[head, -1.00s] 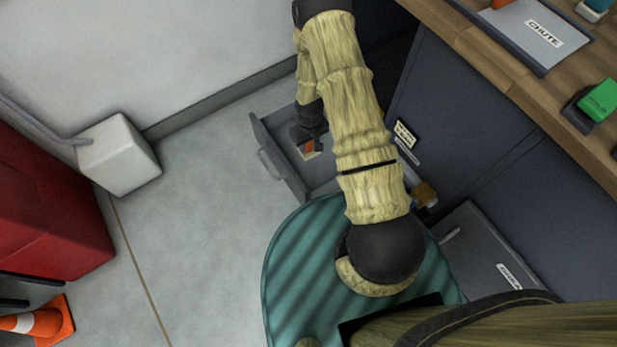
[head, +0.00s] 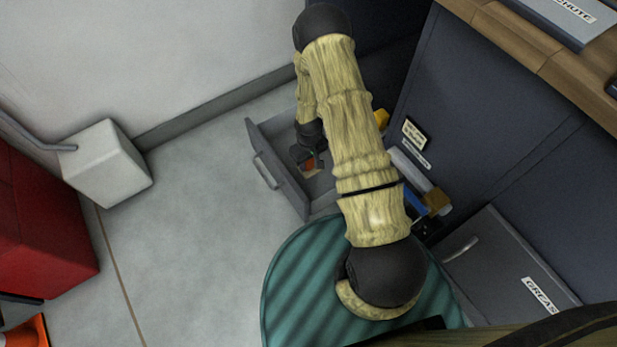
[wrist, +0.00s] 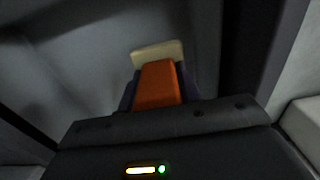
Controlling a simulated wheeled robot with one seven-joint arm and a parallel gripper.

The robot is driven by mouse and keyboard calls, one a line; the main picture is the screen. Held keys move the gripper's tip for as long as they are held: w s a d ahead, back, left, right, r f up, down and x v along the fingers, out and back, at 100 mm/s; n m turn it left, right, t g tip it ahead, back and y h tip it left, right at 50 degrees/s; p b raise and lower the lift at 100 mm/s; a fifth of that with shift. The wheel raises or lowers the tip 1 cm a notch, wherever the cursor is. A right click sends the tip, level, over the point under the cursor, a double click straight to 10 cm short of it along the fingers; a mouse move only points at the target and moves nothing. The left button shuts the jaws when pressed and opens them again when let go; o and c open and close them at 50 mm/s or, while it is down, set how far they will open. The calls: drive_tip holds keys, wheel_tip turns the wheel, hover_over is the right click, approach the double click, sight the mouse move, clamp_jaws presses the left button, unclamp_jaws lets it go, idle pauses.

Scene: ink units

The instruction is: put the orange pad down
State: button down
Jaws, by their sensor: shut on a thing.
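The orange pad (wrist: 158,85) shows in the wrist view between the fingers of my gripper (wrist: 160,98), which is shut on it. A pale cream block or layer (wrist: 157,52) shows at the pad's far end; I cannot tell whether it is part of the pad. In the head view my gripper (head: 311,164) points down inside the open grey drawer (head: 277,182), near its front. Only a small bit of the orange pad (head: 309,165) shows there. I cannot tell whether the pad touches the drawer floor.
My arm hides much of the drawer. Yellow, blue and brown things (head: 437,201) lie beside my arm, towards the cabinet. A closed drawer labelled GREASE (head: 510,265) is at the lower right. A wooden worktop (head: 540,60) is above.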

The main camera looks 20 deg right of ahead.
sight(308, 167)
wheel_tip(308, 167, down, 2)
drive_tip(key=shift+f+b, duration=0.15)
drive_tip(key=shift+b, duration=0.25)
drive_tip(key=shift+f, duration=0.45)
drive_tip(key=shift+a, duration=0.1)
drive_tip(key=shift+f+b, duration=1.5)
drive_tip(key=shift+f, duration=0.9)
drive_tip(key=shift+f, duration=0.15)
drive_tip(key=c, duration=1)
unclamp_jaws()
drive_tip(key=shift+o, duration=0.2)
